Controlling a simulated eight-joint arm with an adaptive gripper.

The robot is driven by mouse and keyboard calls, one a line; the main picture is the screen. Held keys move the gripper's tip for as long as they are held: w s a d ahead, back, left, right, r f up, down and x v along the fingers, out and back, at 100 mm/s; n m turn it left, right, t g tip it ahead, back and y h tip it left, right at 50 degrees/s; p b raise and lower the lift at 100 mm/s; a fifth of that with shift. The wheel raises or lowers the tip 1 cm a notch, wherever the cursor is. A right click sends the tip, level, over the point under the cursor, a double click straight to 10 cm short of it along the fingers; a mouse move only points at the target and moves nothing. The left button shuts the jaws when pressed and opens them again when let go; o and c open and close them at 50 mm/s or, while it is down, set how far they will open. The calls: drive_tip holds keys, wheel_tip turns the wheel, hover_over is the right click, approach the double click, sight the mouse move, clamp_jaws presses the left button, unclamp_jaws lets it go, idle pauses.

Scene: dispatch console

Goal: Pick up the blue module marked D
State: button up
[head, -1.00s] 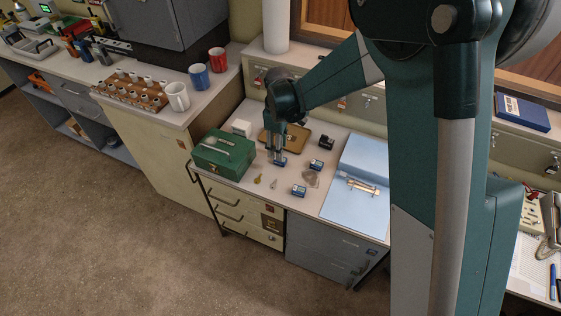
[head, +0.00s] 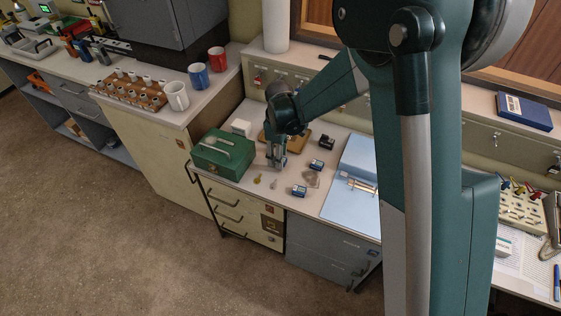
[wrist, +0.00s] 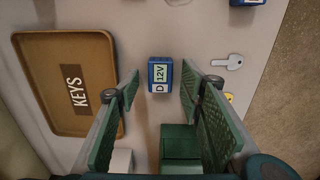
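The blue module marked D (wrist: 160,76) has a pale label reading 12V and lies on the counter in the wrist view. My gripper (wrist: 160,82) is open, with one green-padded finger on each side of the module and a gap on both sides. The module shows between the fingertips; whether they reach down to its level I cannot tell. In the head view, my gripper (head: 276,165) points down at the counter and hides most or all of this module.
A brown KEYS tray (wrist: 111,80) lies left of the module in the wrist view, and a key (wrist: 227,61) lies right. In the head view, a green box (head: 223,155) stands left of my gripper. Other blue modules (head: 316,165) (head: 299,191) and a blue binder (head: 350,205) lie right.

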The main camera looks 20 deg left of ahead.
idle(0.3)
drive_tip(key=c, duration=1)
drive_tip(key=shift+r, duration=0.1)
drive_tip(key=shift+r+p, duration=0.95)
drive_tip(key=shift+r, duration=4)
